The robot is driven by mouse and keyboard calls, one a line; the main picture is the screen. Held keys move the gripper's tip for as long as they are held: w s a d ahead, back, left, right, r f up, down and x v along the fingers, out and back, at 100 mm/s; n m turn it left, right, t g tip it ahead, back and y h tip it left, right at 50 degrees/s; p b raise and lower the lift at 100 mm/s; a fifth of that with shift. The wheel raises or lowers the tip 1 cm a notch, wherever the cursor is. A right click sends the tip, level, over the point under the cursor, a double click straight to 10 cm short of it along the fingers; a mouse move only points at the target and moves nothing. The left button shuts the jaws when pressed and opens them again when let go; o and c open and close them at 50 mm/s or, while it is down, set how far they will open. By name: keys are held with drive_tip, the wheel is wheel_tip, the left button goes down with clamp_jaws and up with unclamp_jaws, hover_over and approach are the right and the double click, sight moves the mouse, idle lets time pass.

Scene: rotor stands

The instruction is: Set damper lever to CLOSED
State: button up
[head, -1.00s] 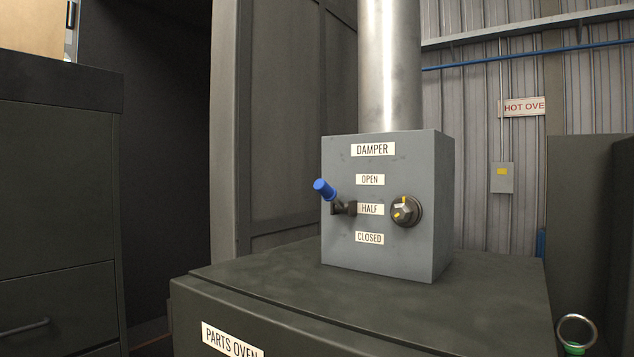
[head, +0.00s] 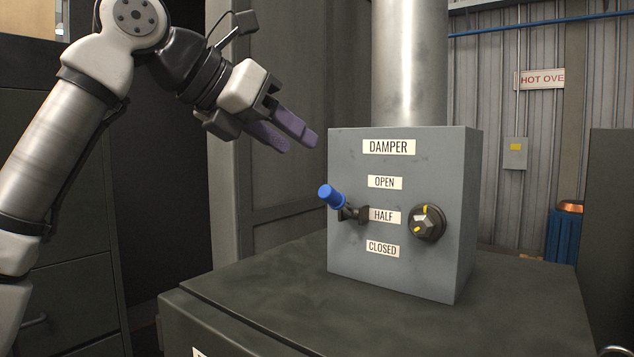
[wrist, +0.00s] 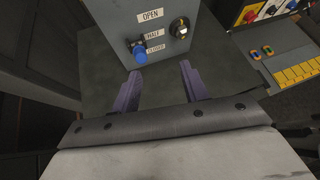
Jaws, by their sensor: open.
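The grey damper box (head: 345,255) stands on the dark parts oven (head: 240,300), with labels OPEN, HALF and CLOSED from top to bottom. The damper lever (head: 330,196) has a blue grip and sticks out from the box's front beside the HALF label, its grip tilted up and left. It also shows in the wrist view (wrist: 140,56), ahead of the fingers. My gripper (head: 291,138) is open and empty, with purple fingers, above and left of the lever and apart from it. The wrist view shows both fingers (wrist: 160,88) spread below the box.
A dark knob with yellow marks (head: 427,223) sits on the box right of HALF. A metal duct (head: 408,60) rises from the box. A tall dark cabinet (head: 265,190) stands behind at left. The oven top in front of the box is clear.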

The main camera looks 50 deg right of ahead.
sight(324, 189)
drive_tip(key=d+f+t+y, duration=0.1)
drive_tip(key=d+f, duration=0.2)
drive_tip(key=w+d+f+n+t+p, duration=0.1)
drive_tip(key=d+f, duration=0.2)
drive_tip(key=d, duration=0.1)
drive_tip(key=w+d+f+t+y, duration=0.1)
drive_tip(key=d+f, duration=0.2)
drive_tip(key=d, duration=0.1)
drive_tip(key=shift+d+n+y, duration=0.15)
drive_tip(key=shift+n+y, duration=0.15)
clamp_jaws()
